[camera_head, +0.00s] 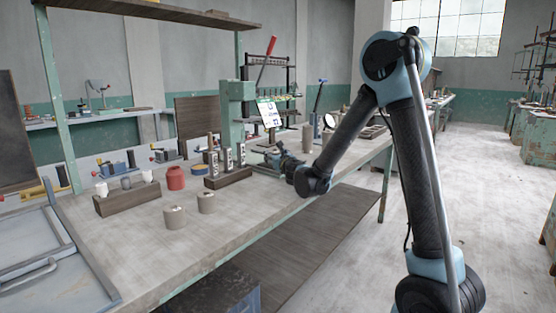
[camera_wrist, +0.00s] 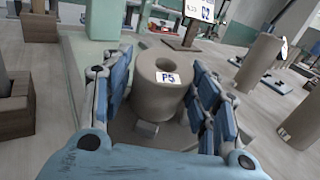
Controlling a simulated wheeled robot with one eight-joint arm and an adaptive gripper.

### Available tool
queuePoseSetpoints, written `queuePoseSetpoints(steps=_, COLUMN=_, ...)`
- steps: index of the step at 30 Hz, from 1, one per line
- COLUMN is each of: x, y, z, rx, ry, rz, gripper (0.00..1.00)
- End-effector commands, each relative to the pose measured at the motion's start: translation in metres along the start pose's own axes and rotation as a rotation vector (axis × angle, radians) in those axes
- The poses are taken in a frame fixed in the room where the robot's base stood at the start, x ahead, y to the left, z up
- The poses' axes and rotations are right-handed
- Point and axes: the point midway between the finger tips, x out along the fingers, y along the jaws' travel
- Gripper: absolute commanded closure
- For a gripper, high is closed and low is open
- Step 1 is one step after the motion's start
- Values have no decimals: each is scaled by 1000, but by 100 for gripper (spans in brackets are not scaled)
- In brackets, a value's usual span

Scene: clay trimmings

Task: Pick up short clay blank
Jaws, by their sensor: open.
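In the wrist view a short, beige, cylindrical clay blank (camera_wrist: 155,98) stands upright, with a round hole in its top and a white label reading "P5". My gripper (camera_wrist: 163,72) is open, with its blue fingers on the left and right of this blank. I cannot tell whether either finger touches it. In the head view my gripper (camera_head: 278,158) is low over the far part of the workbench, by the green machine. The blank between the fingers cannot be made out there.
Taller beige cylinders (camera_wrist: 258,65) stand to the right of my gripper, one (camera_wrist: 304,122) closer in. On the workbench (camera_head: 130,245) are two short beige cylinders (camera_head: 175,217) (camera_head: 206,202), a red container (camera_head: 175,178), a wooden rack with posts (camera_head: 228,178) and a green machine (camera_head: 238,108).

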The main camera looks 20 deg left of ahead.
Motion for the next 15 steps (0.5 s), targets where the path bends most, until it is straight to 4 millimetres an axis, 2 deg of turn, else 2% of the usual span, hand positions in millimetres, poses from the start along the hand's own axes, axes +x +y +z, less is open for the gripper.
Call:
queuePoseSetpoints(steps=4, x=16, y=0, z=0, rx=0, ry=1, rz=1, gripper=45)
queuePoseSetpoints(steps=11, x=17, y=-1, z=0, rx=0, ry=1, rz=0, gripper=45)
queuePoseSetpoints(steps=15, x=17, y=-2, z=0, rx=0, ry=1, rz=0, gripper=77)
